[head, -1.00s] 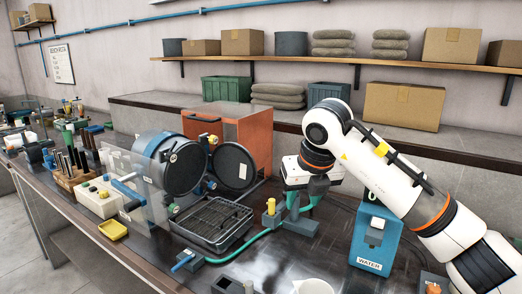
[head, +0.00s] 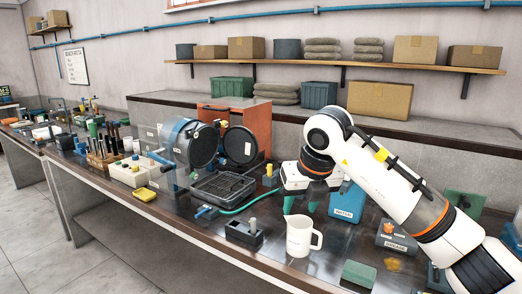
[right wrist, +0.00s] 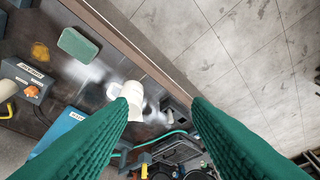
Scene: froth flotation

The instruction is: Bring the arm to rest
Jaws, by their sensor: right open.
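My right arm comes in from the right in the head view, bent at a white elbow-like joint, with the gripper (head: 302,205) hanging below it over the workbench (head: 190,234). The gripper is open and empty. In the right wrist view its two ribbed green fingers (right wrist: 164,101) stand wide apart with nothing held between them. A white jug (head: 300,238) stands on the bench in front of the gripper; it also shows beyond the fingers in the right wrist view (right wrist: 133,92). My left gripper is in neither view.
A blue water box (head: 347,202) and a grey grease box (head: 396,237) stand right of the gripper. A green block (head: 358,274) lies near the front edge. A black wire tray (head: 223,187), drum and orange cabinet (head: 250,119) stand left. Green tubing runs beside the tray.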

